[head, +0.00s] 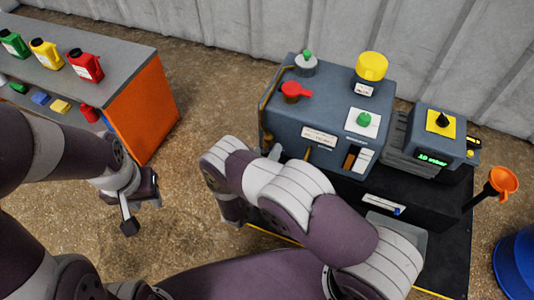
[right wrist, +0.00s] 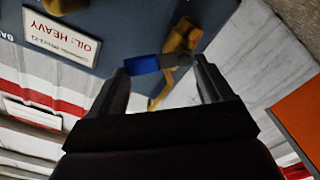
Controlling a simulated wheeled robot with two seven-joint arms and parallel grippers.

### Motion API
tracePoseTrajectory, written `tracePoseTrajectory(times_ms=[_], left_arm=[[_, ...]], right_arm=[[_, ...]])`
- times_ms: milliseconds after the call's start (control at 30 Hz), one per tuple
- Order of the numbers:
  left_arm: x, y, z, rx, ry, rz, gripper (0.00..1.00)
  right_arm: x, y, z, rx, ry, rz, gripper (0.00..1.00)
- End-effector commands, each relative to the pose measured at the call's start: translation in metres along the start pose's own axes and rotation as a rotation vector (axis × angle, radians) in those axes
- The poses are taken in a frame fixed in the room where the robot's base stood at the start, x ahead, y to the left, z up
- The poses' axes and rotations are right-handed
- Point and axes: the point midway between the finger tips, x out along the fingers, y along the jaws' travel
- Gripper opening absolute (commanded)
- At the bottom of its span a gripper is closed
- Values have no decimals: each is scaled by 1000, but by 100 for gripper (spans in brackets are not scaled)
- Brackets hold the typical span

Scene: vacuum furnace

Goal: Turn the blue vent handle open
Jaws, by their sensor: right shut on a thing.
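The blue vent handle (right wrist: 143,64) shows in the right wrist view, beside a brass fitting (right wrist: 181,38) on the machine's side. My right gripper (right wrist: 160,68) is shut on the handle, with one finger at its blue end and the other near its grey end. In the head view my right arm hides the handle and this gripper. The blue-grey machine (head: 285,125) stands right of centre there. My left gripper (head: 143,212) hangs over the floor at the left, open and empty.
The machine carries a red valve handle (head: 296,90), a yellow cap (head: 371,66) and a green button (head: 364,119). A bench (head: 110,45) with several bottles stands at the left.

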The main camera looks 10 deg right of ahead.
Motion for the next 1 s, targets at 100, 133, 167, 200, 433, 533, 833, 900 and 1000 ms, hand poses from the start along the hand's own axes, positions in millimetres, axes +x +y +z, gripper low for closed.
tracePoseTrajectory(times_ms=[100,133,167,200,433,533,833,900,1000], left_arm=[[-1,0,0,0,0,0,37],[-1,0,0,0,0,0,37],[-1,0,0,0,0,0,37],[-1,0,0,0,0,0,37],[0,0,0,0,0,0,37],[1,0,0,0,0,0,37],[4,0,0,0,0,0,37],[4,0,0,0,0,0,37],[5,0,1,0,0,0,37]], right_arm=[[0,-1,-3,-107,1,-1,49],[0,-2,-4,-135,1,-1,49],[0,-2,-5,-163,1,-1,49],[0,-3,-6,-200,1,0,49],[0,-7,-10,-418,1,0,49],[0,-9,-12,-508,1,0,49],[0,-15,-15,-731,1,-1,49],[0,-16,-16,-770,1,-1,49],[0,-17,-16,-815,1,-2,49]])
